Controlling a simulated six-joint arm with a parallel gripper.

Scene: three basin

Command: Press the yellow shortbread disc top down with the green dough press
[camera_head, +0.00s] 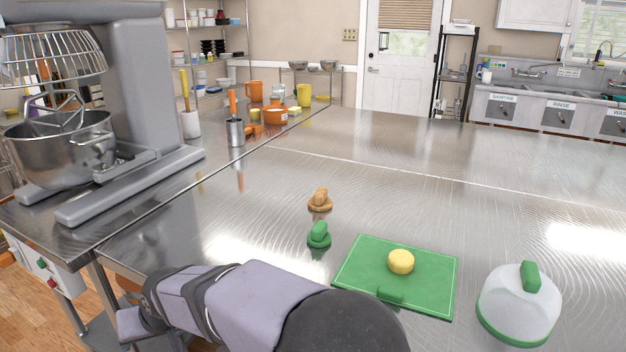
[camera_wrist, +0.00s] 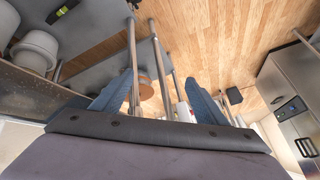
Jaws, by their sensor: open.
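The yellow shortbread disc (camera_head: 401,261) lies on a green board (camera_head: 358,277) on the steel table. The green dough press (camera_head: 319,237) stands on the bare table left of the board, its knob handle upward. A similar tan press (camera_head: 320,200) stands just behind it. My gripper (camera_wrist: 161,77) shows in the wrist view with its two blue fingers apart and nothing between them. That view faces the wooden floor and the metal legs below, with neither press nor disc in it. In the head view my arm crosses the bottom edge, and my gripper's fingers do not show.
A small green piece (camera_head: 391,295) lies on the board's near edge. A large stand mixer (camera_head: 140,100) fills the left. The table behind the presses is mostly clear.

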